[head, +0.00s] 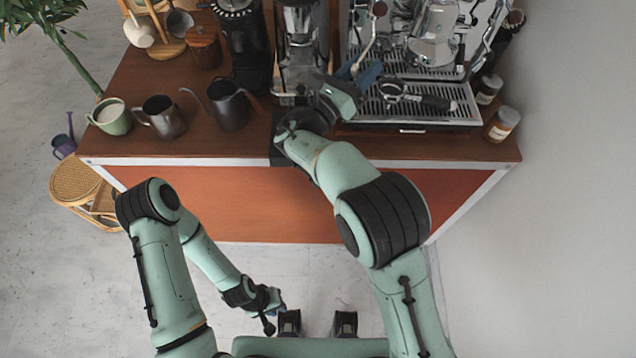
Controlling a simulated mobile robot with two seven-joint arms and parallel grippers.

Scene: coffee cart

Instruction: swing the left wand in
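The left wand (366,50) is a thin metal rod at the left side of the espresso machine (433,40). It slants down and left toward the fingers of my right gripper (357,73). That gripper is over the cart top at the machine's front left corner, right at the wand's lower end. Whether its fingers touch or close on the wand is too small to tell. My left gripper (270,312) hangs low in front of the cart, far from the machine, and its finger opening is not clear.
A portafilter (420,97) lies on the drip tray (400,115). Jars (502,124) stand at the right edge. A grinder (300,40) is left of the wand. A kettle (228,106), a steel pitcher (162,118) and a green cup (110,116) stand along the left front.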

